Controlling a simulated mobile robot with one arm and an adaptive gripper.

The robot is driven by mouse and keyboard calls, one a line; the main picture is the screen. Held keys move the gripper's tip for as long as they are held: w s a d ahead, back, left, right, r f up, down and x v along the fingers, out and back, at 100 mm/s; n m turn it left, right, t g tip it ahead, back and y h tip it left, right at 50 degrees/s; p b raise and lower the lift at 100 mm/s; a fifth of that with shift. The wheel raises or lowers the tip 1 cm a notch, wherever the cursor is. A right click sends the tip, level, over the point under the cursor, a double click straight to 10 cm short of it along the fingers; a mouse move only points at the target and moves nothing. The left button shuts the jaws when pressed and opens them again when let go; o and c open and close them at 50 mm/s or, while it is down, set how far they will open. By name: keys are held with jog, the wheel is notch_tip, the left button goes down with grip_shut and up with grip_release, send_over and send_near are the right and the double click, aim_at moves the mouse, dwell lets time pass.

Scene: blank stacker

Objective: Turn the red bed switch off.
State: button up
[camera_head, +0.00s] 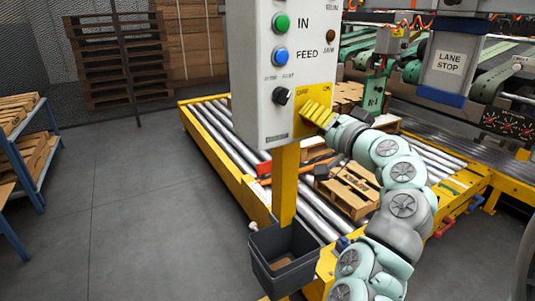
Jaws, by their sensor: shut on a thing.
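A grey control box (262,65) stands on a yellow post (287,180) in the middle of the camera_head view. A yellow label plate (302,93) is on the lower right of its face. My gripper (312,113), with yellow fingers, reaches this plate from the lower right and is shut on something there. The fingers cover that spot, so the red bed switch and its position cannot be made out.
A green IN button (282,23), a blue FEED button (281,56) and a black selector knob (283,96) are close by on the box. A dark bin (285,260) hangs below. A roller conveyor (222,118) runs behind.

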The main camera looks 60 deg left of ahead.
jog(key=shift+r, duration=0.15)
dwell(0.4)
jog(key=o, duration=1.2)
jog(key=shift+d, duration=0.1)
jog(key=d, duration=1.2)
jog(key=shift+s, duration=0.45)
